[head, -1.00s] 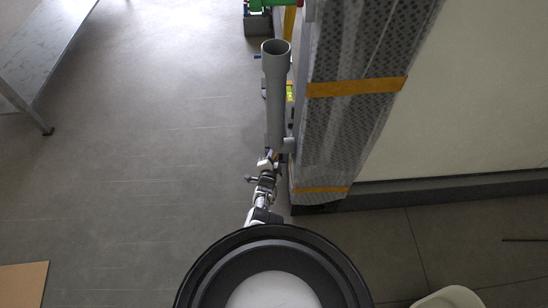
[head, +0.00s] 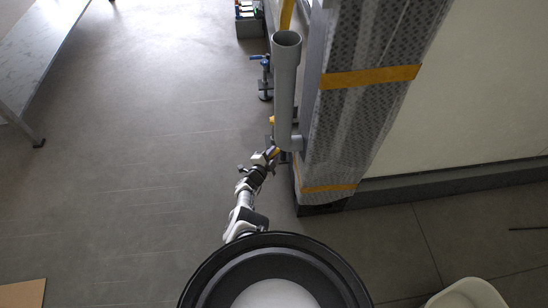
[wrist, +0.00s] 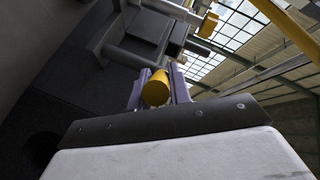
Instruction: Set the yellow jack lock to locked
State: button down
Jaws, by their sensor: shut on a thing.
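A yellow round knob (wrist: 156,90), which looks like the jack lock, sits between the two fingers of my gripper (wrist: 158,84) in the wrist view. The fingers are shut on it, and its round end faces the camera. In the head view my gripper (head: 269,156) is beside the lower end of a grey pipe, with a small yellow part (head: 275,153) at its tips. The lock's position, locked or not, cannot be told. A second yellow knob (wrist: 208,25) shows farther off on a grey bar in the wrist view.
The open grey pipe (head: 285,85) stands close beside a tall patterned frame post (head: 355,110) with yellow bands. A blue-handled clamp-like part (head: 264,78) is beyond it. Floor to the left is clear up to a table (head: 40,50).

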jog(key=w+m+g+h+b, duration=0.1)
jog(key=m+g+h+b, duration=0.1)
jog(key=b, duration=0.2)
jog(key=w+a+m+g+h+b, duration=0.1)
jog(key=m+g+h+b, duration=0.1)
jog(key=b, duration=0.2)
jog(key=w+m+g+h+b, duration=0.1)
jog(key=m+g+h+b, duration=0.1)
jog(key=b, duration=0.3)
jog(key=shift+w+a+m+h, duration=0.3)
jog(key=shift+a, duration=0.05)
jog(key=shift+r, duration=0.15)
jog(key=c, duration=1.3)
grip_release()
jog(key=shift+s, duration=0.1)
jog(key=p+v, duration=0.3)
jog(key=v, duration=1)
jog(key=shift+a, duration=0.45)
